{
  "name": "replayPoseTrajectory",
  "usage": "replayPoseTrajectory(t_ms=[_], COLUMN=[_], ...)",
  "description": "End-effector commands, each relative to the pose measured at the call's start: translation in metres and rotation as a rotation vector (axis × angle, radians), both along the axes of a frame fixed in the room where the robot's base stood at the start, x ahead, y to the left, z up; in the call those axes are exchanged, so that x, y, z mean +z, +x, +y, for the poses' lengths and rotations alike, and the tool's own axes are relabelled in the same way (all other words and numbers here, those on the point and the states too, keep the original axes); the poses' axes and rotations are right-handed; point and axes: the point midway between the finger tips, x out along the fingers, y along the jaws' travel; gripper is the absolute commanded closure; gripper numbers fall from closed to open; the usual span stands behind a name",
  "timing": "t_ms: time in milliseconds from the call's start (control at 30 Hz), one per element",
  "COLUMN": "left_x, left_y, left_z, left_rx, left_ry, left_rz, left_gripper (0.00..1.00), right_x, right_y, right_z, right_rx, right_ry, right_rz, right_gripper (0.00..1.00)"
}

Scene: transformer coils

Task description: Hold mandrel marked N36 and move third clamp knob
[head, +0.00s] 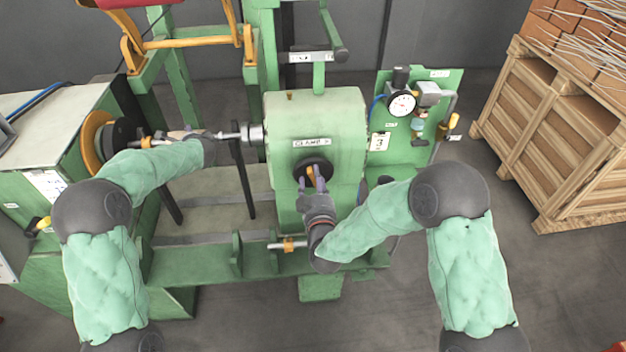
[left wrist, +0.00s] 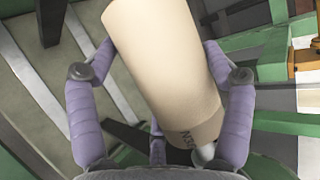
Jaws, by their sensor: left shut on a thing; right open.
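The mandrel (left wrist: 165,70) is a beige cylinder with a darker end band and a partly readable mark that begins with N3. In the left wrist view, the purple fingers of my left gripper (left wrist: 160,55) are shut on it from both sides. In the head view my left forearm hides most of it, in line with the metal shaft (head: 229,135). The clamp knob (head: 312,168) is a dark round disc on the green housing, under a label reading CLAMP and perhaps 3. My right gripper (head: 317,183) is open at the knob's front, with an orange part between its fingers. I cannot tell whether it touches.
The green housing (head: 318,112) stands at the centre. A green panel (head: 440,85) with a gauge (head: 402,104) and a plate marked 3 (head: 380,142) is to its right. A wooden crate (head: 560,130) with bricks stands at far right.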

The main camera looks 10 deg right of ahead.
Motion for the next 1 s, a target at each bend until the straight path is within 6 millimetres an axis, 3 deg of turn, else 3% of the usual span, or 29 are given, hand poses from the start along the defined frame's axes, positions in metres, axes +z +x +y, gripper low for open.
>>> replayPoseTrajectory(t_ms=[33,267,700,1000], left_x=[-0.013,-0.013,-0.013,-0.013], left_y=[-0.002,-0.002,-0.002,-0.002], left_z=[-0.016,-0.016,-0.016,-0.016], left_rx=[-0.03,-0.03,-0.03,-0.029], left_ry=[-0.011,-0.011,-0.011,-0.012], left_rz=[0.021,0.021,0.021,0.021], left_gripper=[0.78,0.78,0.78,0.78], right_x=[-0.003,-0.003,-0.001,0.0], right_y=[-0.001,-0.01,-0.089,-0.118], right_z=[0.001,0.001,0.003,0.004], right_rx=[0.004,0.002,0.005,0.002], right_ry=[-0.001,-0.002,-0.003,-0.004], right_rz=[0.008,0.006,0.002,0.001], right_gripper=[0.48,0.48,0.48,0.48])
